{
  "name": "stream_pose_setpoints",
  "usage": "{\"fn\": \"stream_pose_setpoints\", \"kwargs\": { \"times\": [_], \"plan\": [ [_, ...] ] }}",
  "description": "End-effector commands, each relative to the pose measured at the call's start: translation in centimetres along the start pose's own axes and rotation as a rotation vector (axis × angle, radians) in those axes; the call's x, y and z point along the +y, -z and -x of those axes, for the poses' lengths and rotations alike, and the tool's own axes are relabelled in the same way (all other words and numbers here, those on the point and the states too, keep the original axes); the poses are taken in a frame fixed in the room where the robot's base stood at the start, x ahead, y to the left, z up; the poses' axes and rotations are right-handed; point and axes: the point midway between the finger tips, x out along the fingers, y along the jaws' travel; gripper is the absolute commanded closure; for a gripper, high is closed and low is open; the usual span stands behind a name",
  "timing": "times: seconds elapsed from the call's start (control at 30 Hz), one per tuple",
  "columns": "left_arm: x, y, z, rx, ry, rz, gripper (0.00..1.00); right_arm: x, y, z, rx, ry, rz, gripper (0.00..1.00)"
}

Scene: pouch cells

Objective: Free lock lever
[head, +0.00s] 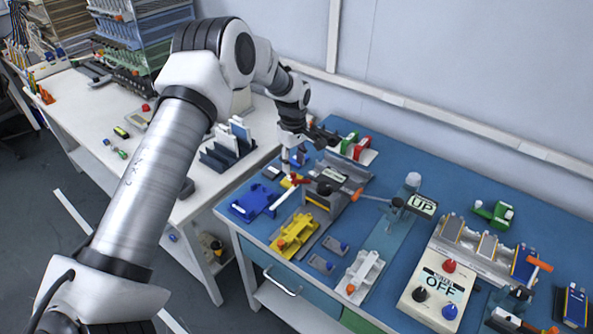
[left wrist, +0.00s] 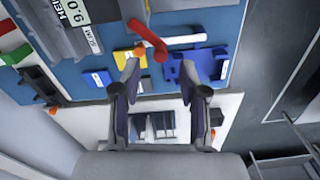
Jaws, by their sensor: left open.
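A grey fixture (head: 345,200) with a display stands on the blue mat. A red lever (head: 300,181) sits at its near left end; it looks like the lock lever. In the left wrist view the bent red lever (left wrist: 149,38) lies ahead of my fingers, beside a pale bar (left wrist: 185,40). The display (left wrist: 75,10) is partly cut off there; "HEL" and "9.0" can be read. My left gripper (head: 291,166) is above the mat by this end of the fixture. Its fingers (left wrist: 160,70) are apart and nothing is between them. My right gripper is not in view.
A blue bracket (head: 252,202) and a yellow holder (head: 294,235) stand nearby. An "UP" sign (head: 422,206) and an "OFF" control box (head: 436,287) stand farther right. A rack (head: 228,148) stands on the white table.

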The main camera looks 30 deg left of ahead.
Motion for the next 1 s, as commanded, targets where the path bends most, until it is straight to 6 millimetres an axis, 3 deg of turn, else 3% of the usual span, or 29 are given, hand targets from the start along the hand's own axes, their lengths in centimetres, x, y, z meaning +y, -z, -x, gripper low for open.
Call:
{"fn": "stream_pose_setpoints", "kwargs": {
  "times": [0.2,0.47,0.5,0.6,1.0],
  "plan": [
    [0.0,0.0,-3.0,-0.001,0.001,-0.001,0.57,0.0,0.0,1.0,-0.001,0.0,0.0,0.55],
    [0.0,0.0,-3.4,0.0,-0.001,-0.001,0.57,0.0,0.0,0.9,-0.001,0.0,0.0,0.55],
    [0.0,0.0,-3.4,0.0,-0.001,-0.001,0.71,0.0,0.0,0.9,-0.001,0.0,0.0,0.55],
    [0.0,-0.1,-3.4,0.0,-0.001,-0.001,1.0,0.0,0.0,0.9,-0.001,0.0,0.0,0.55],
    [0.1,0.1,-3.5,0.0,-0.001,-0.026,1.0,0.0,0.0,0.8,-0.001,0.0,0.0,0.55]
  ]
}}
